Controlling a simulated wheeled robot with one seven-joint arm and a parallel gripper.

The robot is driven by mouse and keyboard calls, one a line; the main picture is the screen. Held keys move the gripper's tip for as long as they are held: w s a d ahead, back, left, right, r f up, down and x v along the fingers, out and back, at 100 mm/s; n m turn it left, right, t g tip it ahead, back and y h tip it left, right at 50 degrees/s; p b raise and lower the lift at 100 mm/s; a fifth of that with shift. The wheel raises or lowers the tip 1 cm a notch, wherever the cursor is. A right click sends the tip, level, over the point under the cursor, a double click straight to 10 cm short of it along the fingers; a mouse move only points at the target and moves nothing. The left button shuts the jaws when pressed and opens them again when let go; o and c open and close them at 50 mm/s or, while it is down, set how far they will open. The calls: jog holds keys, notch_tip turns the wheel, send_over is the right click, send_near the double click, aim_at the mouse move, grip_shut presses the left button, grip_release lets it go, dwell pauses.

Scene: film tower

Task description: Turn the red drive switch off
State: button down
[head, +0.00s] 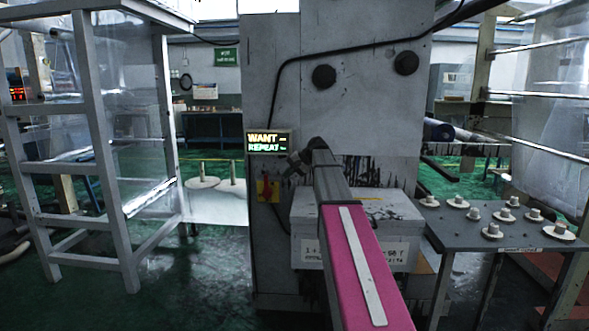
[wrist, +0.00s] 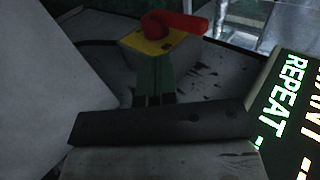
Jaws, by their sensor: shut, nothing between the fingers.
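The red drive switch (head: 267,188) is on a yellow plate on the left part of the grey machine front, below a lit display. In the wrist view the red switch handle (wrist: 182,22) stands out from its yellow plate (wrist: 150,42), its long end pointing right. My gripper (wrist: 153,65) shows there as two greenish fingers close together, with nothing held. The fingertips are just below the plate in the picture; I cannot tell whether they touch it. In the head view the dark wrist end of my arm is up and right of the switch.
The display reading WANT and REPEAT (head: 268,141) is close above the switch and also shows at right in the wrist view (wrist: 288,105). A grey table (head: 470,232) with several round pieces stands right. A white metal frame (head: 108,190) stands left.

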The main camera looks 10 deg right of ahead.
aim_at(267, 186)
jog(key=shift+w+a+f, duration=0.3)
jog(key=shift+a, duration=0.6)
jog(key=shift+w+a+f, duration=0.25)
jog(key=shift+w+a, duration=0.1)
jog(key=shift+a, duration=0.6)
jog(key=shift+w+a+f, duration=0.3)
jog(key=shift+a, duration=0.6)
jog(key=shift+a, duration=0.2)
